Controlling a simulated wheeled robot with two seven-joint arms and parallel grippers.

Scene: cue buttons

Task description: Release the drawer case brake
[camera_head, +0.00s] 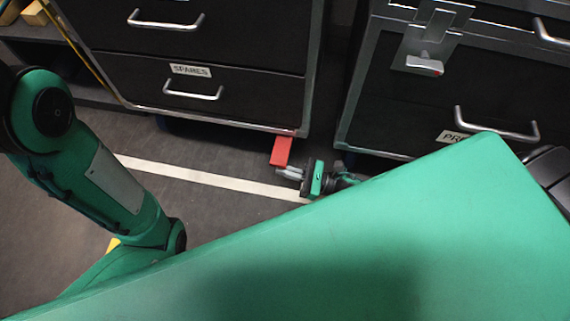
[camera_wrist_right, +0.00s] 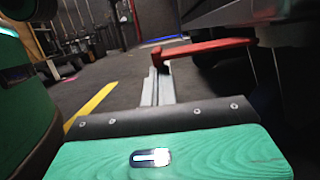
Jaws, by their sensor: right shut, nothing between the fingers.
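The drawer case (camera_head: 205,54) labelled SPARES is dark with a silver frame. Its red brake pedal (camera_head: 281,151) sticks out at the lower right corner, low over the floor; the red pedal also shows in the right wrist view (camera_wrist_right: 208,47). My right gripper (camera_head: 281,172) is shut and empty, low by the pedal's front end. In the right wrist view, its closed fingers (camera_wrist_right: 158,85) point towards the pedal, tips close to it; whether they touch I cannot tell. My left arm comes in from the left, but its gripper is out of view.
A second dark drawer case (camera_head: 400,119) stands to the right, with a silver latch (camera_head: 424,64). A narrow gap separates the cases. Wooden blocks (camera_head: 38,12) lie on a shelf at top left.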

